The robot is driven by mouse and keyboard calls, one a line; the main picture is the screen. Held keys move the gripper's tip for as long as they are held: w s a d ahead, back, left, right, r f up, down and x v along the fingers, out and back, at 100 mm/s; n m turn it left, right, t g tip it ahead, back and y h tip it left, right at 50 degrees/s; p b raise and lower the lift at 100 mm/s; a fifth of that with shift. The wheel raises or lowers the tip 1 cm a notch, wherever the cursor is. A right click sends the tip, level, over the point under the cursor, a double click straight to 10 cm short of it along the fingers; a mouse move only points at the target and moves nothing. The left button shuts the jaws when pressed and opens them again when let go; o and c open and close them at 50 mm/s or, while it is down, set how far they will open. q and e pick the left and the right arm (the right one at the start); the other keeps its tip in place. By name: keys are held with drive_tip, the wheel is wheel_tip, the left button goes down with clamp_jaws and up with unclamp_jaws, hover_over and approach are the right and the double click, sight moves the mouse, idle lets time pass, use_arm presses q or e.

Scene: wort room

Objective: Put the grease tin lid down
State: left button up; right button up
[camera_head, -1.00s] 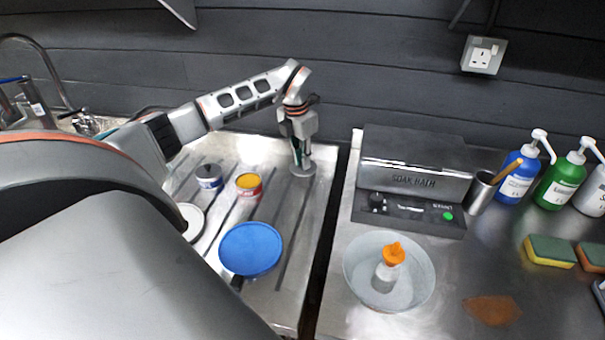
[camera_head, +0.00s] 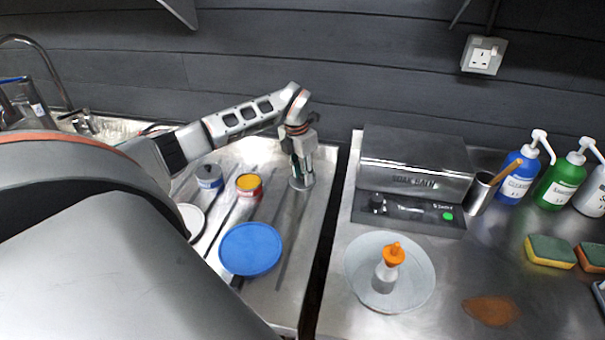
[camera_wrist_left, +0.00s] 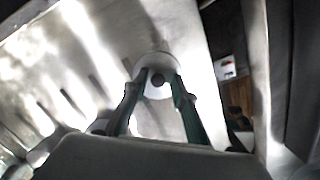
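The grease tin lid (camera_head: 301,184) is a small grey disc low over or on the ribbed metal drainboard, near its right edge. My left gripper (camera_head: 301,165) points down at it from above and is closed on its middle. In the left wrist view the pale round lid (camera_wrist_left: 157,115) shows with a dark knob between the fingertips (camera_wrist_left: 158,79). I cannot tell whether the lid's underside touches the drainboard. My right gripper is not in view.
Left of the lid stand a yellow-and-red tin (camera_head: 249,187) and a blue-and-white tin (camera_head: 209,178). A blue round dish (camera_head: 250,249) lies in front. The drainboard (camera_head: 300,225) is clear around the lid. A dark gap separates it from the counter with the soak bath (camera_head: 415,170).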

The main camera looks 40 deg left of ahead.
sight(299, 183)
use_arm(q)
wheel_tip(299, 183, up, 12)
drive_tip(key=s, duration=0.1)
drive_tip(key=shift+s, duration=0.25)
idle(0.4)
drive_tip(key=shift+s+a, duration=0.1)
idle(0.5)
